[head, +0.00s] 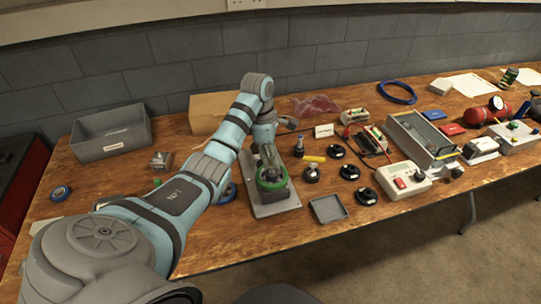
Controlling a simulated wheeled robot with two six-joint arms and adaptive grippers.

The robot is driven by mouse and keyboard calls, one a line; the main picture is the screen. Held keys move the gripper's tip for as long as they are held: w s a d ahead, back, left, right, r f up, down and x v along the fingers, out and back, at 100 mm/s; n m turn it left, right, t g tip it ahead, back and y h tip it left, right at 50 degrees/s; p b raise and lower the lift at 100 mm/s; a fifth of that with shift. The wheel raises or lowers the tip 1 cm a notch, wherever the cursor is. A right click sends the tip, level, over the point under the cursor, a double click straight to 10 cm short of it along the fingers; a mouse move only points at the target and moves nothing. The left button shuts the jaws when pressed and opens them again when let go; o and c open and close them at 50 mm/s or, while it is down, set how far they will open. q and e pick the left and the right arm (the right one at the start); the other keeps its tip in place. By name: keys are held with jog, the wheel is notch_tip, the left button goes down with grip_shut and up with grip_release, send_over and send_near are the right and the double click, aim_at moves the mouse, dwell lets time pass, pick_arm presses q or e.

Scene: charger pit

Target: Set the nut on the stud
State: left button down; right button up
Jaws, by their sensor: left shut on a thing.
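My left gripper (268,168) points down over a grey base plate (276,209) near the middle of the table. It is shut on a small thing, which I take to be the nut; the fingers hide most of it. A green-rimmed round part (273,183) sits on the plate right below the fingers. The stud cannot be made out; the gripper covers that spot. Whether the held nut touches anything below is too small to tell. My right gripper is not in view.
Round black parts (349,172) and an empty grey tray (328,209) lie right of the plate. A grey bin (112,134) and cardboard box (213,108) stand at the back left. The table's front left is mostly clear.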

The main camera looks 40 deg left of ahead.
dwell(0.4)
pick_arm(q)
jog(key=shift+f+b, duration=0.75)
jog(key=shift+f, duration=0.65)
dwell(0.5)
jog(key=c, duration=1.4)
grip_release()
jog(key=shift+r, duration=0.15)
